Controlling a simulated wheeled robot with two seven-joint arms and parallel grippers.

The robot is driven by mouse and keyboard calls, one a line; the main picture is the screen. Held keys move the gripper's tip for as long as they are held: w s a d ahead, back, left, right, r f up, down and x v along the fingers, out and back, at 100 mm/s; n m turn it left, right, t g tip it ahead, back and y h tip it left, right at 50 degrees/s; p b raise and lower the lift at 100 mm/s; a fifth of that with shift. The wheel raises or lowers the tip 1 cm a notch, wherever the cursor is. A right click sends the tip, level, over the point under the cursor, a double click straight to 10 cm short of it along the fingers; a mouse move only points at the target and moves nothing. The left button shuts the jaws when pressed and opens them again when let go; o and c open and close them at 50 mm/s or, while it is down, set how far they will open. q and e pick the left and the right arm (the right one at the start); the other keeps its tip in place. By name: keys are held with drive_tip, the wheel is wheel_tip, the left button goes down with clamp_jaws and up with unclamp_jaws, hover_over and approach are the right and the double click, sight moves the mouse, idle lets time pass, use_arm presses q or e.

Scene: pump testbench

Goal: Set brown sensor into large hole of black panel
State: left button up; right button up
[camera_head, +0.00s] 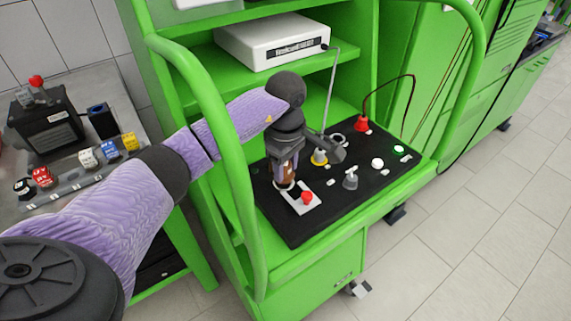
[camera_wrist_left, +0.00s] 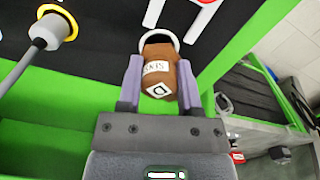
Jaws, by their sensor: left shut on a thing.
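The brown sensor (camera_wrist_left: 160,72) has a white label and sits between the two fingers of my left gripper (camera_wrist_left: 157,85), which is shut on it. In the head view my left gripper (camera_head: 285,165) points down over the left part of the black panel (camera_head: 290,232), and the brown sensor (camera_head: 283,178) shows below it. The sensor's lower end is at a white-rimmed ring (camera_wrist_left: 160,37) in the panel. I cannot tell how deep it sits in the hole. My right gripper is not in view.
On the panel, a red knob (camera_head: 306,198) on a white plate, a yellow-ringed fitting (camera_head: 320,157), a grey fitting (camera_head: 350,180) and a red plug (camera_head: 361,123) stand close by. Green cart rails (camera_head: 215,130) flank the panel. A side table at left holds several coloured parts.

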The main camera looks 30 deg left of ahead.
use_arm(q)
drive_tip(key=shift+f+b, duration=0.9)
drive_tip(key=shift+f, duration=0.2)
idle(0.6)
drive_tip(key=o, duration=1.3)
drive_tip(key=shift+r+p, duration=3.05)
drive_tip(key=shift+r, duration=1.05)
drive_tip(key=shift+f, duration=0.15)
